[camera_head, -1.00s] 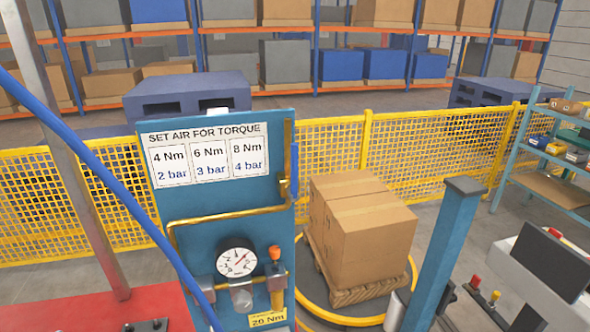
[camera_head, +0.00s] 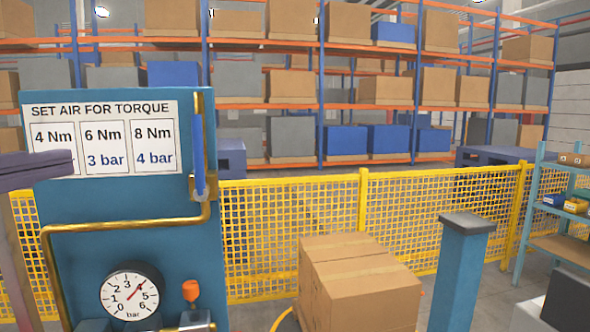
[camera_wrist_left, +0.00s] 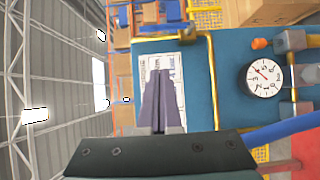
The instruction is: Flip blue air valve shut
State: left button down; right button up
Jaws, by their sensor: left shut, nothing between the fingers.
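The blue air valve's lever (camera_head: 198,150) stands upright in the head view, in line with the vertical brass pipe at the panel's right edge. Its lower end meets the brass valve body (camera_head: 201,188). My left gripper (camera_head: 68,163) comes in at the left edge, in front of the sign's lower left, its shut fingers pointing right. It is empty and well left of the lever. My right gripper is not in view.
The teal panel (camera_head: 120,225) carries the torque sign (camera_head: 102,108), a brass pipe (camera_head: 130,222), a pressure gauge (camera_head: 131,291) and an orange-topped fitting (camera_head: 191,292). A blue post (camera_head: 461,265) and cardboard boxes (camera_head: 360,285) stand to the right, before a yellow fence (camera_head: 290,240).

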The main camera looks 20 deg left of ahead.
pick_arm(q)
jog(key=shift+s, duration=0.1)
jog(key=p, duration=0.2)
send_near(199, 155)
jog(key=w+a+r, duration=0.2)
jog(key=w+a, duration=0.1)
jog(key=a, duration=0.2)
jog(key=shift+w+d+f+p, duration=0.2)
jog(key=shift+w+d+p, duration=0.35)
jog(key=shift+w+d, duration=0.35)
jog(key=shift+w+d+f+p, duration=0.25)
jog(key=shift+w+d+p, duration=0.25)
jog(key=shift+w+d, duration=0.4)
jog(key=shift+a, duration=0.1)
